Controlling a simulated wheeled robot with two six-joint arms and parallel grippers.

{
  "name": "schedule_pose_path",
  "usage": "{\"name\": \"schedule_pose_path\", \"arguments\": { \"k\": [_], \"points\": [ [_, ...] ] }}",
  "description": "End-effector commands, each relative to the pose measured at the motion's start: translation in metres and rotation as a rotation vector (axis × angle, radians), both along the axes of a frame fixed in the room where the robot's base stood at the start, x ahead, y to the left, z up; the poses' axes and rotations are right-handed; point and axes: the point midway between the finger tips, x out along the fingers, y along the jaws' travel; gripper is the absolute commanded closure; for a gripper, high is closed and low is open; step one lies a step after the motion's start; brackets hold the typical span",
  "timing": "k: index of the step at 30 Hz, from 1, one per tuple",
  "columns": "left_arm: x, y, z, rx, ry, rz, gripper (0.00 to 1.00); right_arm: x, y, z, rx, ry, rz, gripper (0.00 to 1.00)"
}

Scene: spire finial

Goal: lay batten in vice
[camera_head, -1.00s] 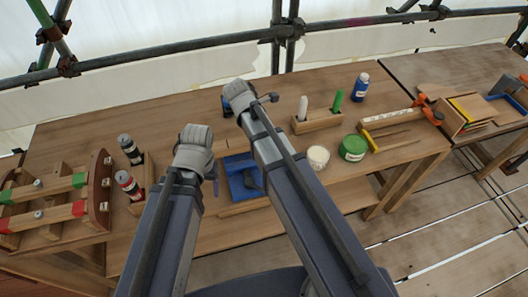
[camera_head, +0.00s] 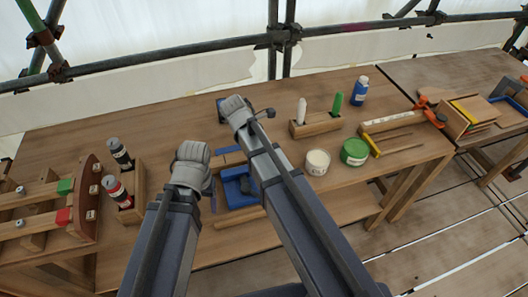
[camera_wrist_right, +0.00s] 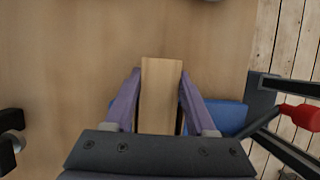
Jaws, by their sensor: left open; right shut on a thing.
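The batten (camera_wrist_right: 161,90) is a pale wooden strip. In the right wrist view my right gripper (camera_wrist_right: 160,74) is shut on it, with one purple finger on each side. The blue vice (camera_head: 238,192) stands on the bench between my arms in the head view, partly hidden by them. Blue parts (camera_wrist_right: 226,117) show beyond the fingers on both sides of the batten in the right wrist view; I cannot tell whether it touches them. My left gripper (camera_head: 212,196) is open beside the vice's left side, its fingers mostly hidden.
A wooden rack with two bottles (camera_head: 121,168) and a red-and-green-ended frame (camera_head: 60,205) stand left. A white tub (camera_head: 317,162), green tub (camera_head: 354,152), marker block (camera_head: 316,126) and blue bottle (camera_head: 361,90) stand right. The back left of the bench is clear.

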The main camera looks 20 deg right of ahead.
Motion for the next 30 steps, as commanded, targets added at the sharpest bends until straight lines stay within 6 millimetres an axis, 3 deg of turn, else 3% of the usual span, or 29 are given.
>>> {"name": "schedule_pose_path", "arguments": {
  "k": [4, 5, 12, 23, 30],
  "points": [
    [0.0, 0.0, -0.005, 0.0, 0.0, 0.0, 0.29, 0.0, 0.0, -0.005, 0.0, 0.0, 0.0, 1.0],
    [0.0, 0.0, -0.003, 0.0, 0.0, 0.0, 0.29, 0.0, 0.0, -0.003, 0.0, 0.0, 0.0, 0.41],
    [0.0, 0.0, -0.003, 0.0, 0.0, 0.0, 0.29, 0.0, 0.0, -0.003, 0.0, 0.0, 0.0, 0.14],
    [0.0, 0.0, 0.0, 0.0, 0.0, 0.0, 0.29, 0.0, 0.0, 0.0, 0.0, 0.0, 0.0, 0.14],
    [0.0, 0.0, 0.018, 0.0, 0.0, 0.0, 0.29, 0.0, 0.006, 0.018, 0.0, 0.0, 0.0, 0.14]
  ]
}}
